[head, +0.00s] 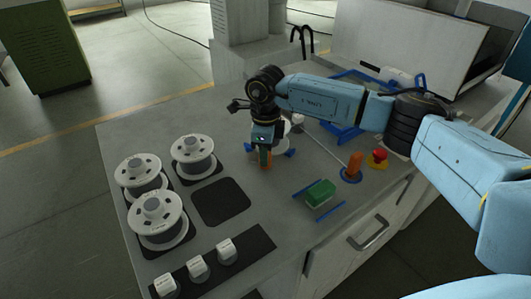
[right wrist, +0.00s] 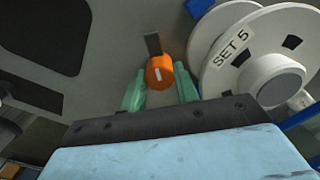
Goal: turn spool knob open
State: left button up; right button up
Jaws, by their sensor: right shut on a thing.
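The orange spool knob (right wrist: 160,72) with a white mark on its face is in the right wrist view, between the green fingertips of my right gripper (right wrist: 160,90). A dark grey strip lies beside the knob. In the head view my right gripper (head: 264,153) points down at the table, shut on the knob, which it mostly hides. A white spool marked SET 5 (right wrist: 235,48) stands right beside the gripper in the right wrist view. My left gripper is not in either view.
Three white spools (head: 193,157) stand on dark pads at the left of the grey table. One dark pad (head: 220,202) is empty. White blocks (head: 199,267) line the front. A green block (head: 320,194), an orange-topped blue post (head: 351,174) and a red button (head: 378,156) are at right.

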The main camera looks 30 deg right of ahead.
jog(key=shift+r, duration=0.1)
dwell(0.4)
jog(key=o, duration=1)
jog(key=shift+c, duration=0.2)
